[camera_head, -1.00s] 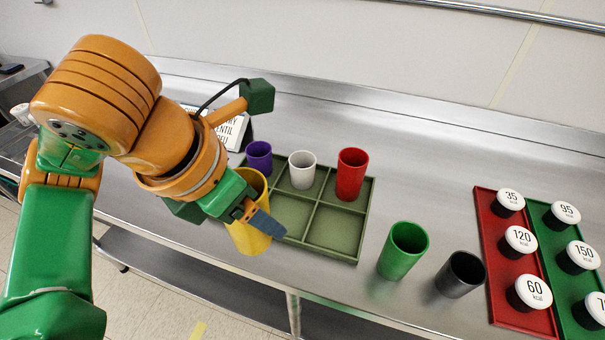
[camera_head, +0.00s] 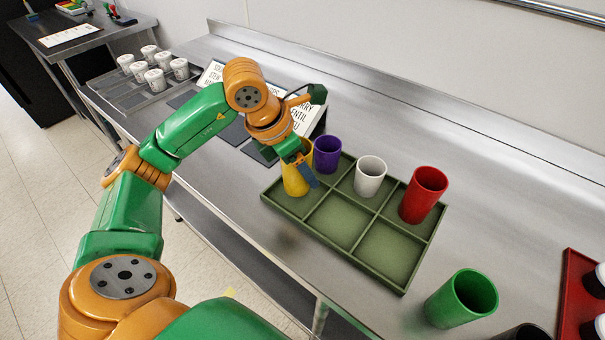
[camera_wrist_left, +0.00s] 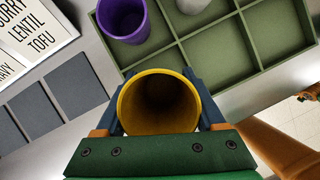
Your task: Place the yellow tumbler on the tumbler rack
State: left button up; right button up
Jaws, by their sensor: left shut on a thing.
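The yellow tumbler (camera_head: 294,182) is upright in my left gripper (camera_head: 305,170), which is shut on it. In the left wrist view the fingers grip both sides of the yellow tumbler (camera_wrist_left: 160,103), and its open mouth shows empty. In the head view it appears over the front left compartment of the green tumbler rack (camera_head: 352,245). I cannot tell whether its base touches the rack floor. The rack's back row holds a purple tumbler (camera_head: 327,155), a white tumbler (camera_head: 369,177) and a red tumbler (camera_head: 422,195). My right gripper is not in view.
The front middle and front right compartments are empty. A green tumbler (camera_head: 462,299) stands right of the rack, near a dark cup (camera_head: 522,332). A red tray (camera_head: 571,295) with lidded cups is at far right. White cups (camera_head: 155,80) stand at back left.

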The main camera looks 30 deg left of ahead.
pick_arm(q)
notch_tip(320, 180, down, 2)
jog(key=shift+s+f, duration=0.1)
jog(key=shift+f, duration=0.05)
jog(key=shift+f, duration=0.15)
jog(key=o, duration=0.9)
jog(key=shift+f, duration=0.1)
jog(key=o, duration=0.5)
jog(key=shift+c, duration=0.2)
jog(key=shift+r, duration=0.2)
jog(key=shift+r, duration=0.25)
jog(key=p+v, duration=0.1)
jog(key=v, duration=1)
jog(key=shift+r, duration=0.3)
